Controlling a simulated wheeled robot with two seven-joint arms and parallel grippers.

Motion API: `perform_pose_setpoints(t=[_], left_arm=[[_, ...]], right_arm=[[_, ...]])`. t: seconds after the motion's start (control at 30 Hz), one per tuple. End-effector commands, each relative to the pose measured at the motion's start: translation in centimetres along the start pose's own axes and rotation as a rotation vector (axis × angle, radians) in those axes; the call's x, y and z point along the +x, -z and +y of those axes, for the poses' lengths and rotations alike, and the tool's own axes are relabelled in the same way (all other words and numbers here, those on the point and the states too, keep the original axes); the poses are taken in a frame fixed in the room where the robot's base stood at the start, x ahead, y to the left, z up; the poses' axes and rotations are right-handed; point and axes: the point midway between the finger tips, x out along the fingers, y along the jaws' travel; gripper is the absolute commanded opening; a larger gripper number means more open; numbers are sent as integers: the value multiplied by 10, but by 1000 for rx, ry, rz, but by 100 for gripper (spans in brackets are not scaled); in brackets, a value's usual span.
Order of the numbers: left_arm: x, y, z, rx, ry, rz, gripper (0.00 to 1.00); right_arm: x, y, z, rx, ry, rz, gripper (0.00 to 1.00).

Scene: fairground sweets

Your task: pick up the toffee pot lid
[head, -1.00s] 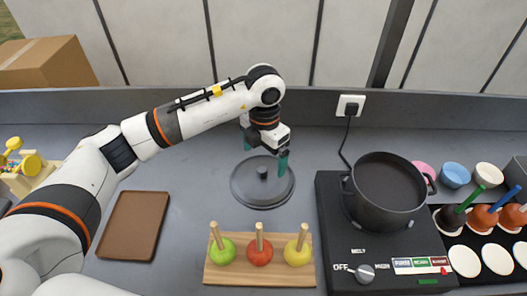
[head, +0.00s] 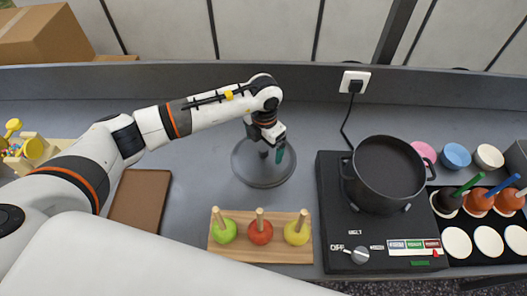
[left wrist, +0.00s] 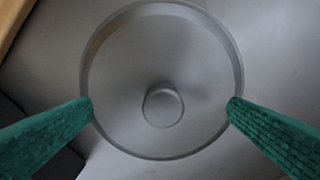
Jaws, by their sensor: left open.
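The toffee pot lid (head: 258,175) is a flat grey round disc lying on the grey worktop, left of the hotplate. Its small round knob shows in the left wrist view (left wrist: 163,106), with the lid's rim around it (left wrist: 160,9). My left gripper (head: 265,145) is over the lid, open and empty, pointing down. In the left wrist view its green fingers (left wrist: 162,105) stand apart, one on each side of the knob. The near finger and wrist partly hide the lid in the head view. The black toffee pot (head: 385,185) stands on the hotplate. My right gripper is out of view.
A wooden stand with three apples on sticks (head: 217,250) is just in front of the lid. A black hotplate (head: 335,215) is at right, its cord running to a wall socket (head: 355,82). A brown tray (head: 140,200) lies left. Bowls and coloured-handled pots are far right.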

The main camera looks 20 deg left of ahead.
Motion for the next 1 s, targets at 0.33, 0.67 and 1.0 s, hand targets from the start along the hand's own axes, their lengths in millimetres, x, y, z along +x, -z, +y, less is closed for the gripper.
perform_pose_setpoints(t=[0.33,0.67,1.0], left_arm=[[25,0,0,1,0,1,98],[25,0,0,1,0,0,62],[27,-2,0,0,0,-4,7]], right_arm=[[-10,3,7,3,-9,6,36],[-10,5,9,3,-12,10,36],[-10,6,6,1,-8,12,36]])
